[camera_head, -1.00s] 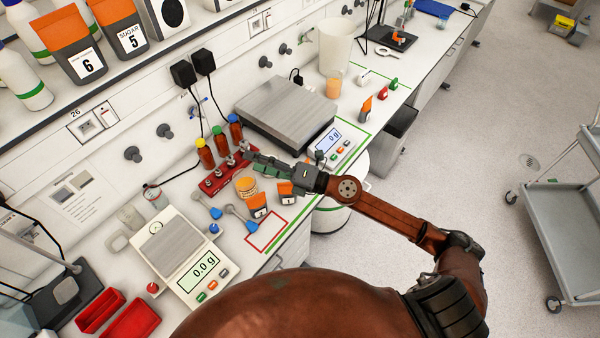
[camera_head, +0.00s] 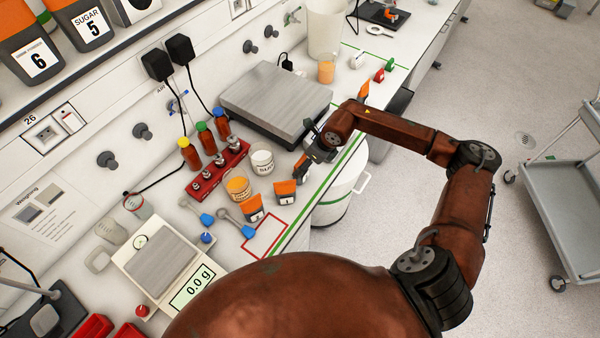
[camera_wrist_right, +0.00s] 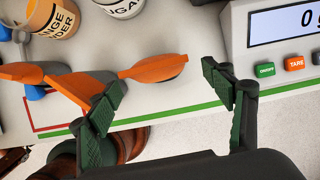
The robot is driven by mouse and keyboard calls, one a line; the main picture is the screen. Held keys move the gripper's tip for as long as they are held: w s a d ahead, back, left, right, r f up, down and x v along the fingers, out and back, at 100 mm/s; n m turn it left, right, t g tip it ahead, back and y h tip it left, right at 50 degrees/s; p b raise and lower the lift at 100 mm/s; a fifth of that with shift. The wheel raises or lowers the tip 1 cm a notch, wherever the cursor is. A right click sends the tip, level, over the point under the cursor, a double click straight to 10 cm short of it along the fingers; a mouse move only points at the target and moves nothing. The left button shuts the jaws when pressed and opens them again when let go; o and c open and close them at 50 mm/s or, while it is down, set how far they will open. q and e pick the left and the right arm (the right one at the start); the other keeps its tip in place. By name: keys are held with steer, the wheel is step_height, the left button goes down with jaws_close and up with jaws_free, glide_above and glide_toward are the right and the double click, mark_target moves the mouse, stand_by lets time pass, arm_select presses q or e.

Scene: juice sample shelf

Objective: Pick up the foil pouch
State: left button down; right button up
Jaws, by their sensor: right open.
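The right pouch (camera_head: 285,192) and the left pouch (camera_head: 253,208) stand side by side. My right gripper (camera_head: 302,153) is open and empty, to the right of and above the right pouch. The left pouch (camera_wrist_right: 65,85) is partly hidden behind that finger. My left gripper is not in view.
A sugar jar (camera_head: 262,163) and an orange powder jar (camera_head: 238,187) stand behind the pouches. A red rack (camera_head: 217,171) with weights is farther left. A large scale (camera_head: 277,103) stands behind my gripper. Blue scoops (camera_head: 236,220) lie left of the pouches.

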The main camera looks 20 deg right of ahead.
steer(key=shift+w+a+f, duration=0.1)
steer(key=shift+a+f, duration=0.05)
steer(key=shift+f, duration=0.3)
steer(key=p+x, duration=0.1)
steer(key=x, duration=0.4)
steer(key=shift+f+p, duration=0.15)
steer(key=shift+p, duration=0.2)
steer(key=shift+f, duration=0.15)
steer(key=shift+c, duration=0.3)
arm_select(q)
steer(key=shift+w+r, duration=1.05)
arm_select(e)
steer(key=c, duration=1.4)
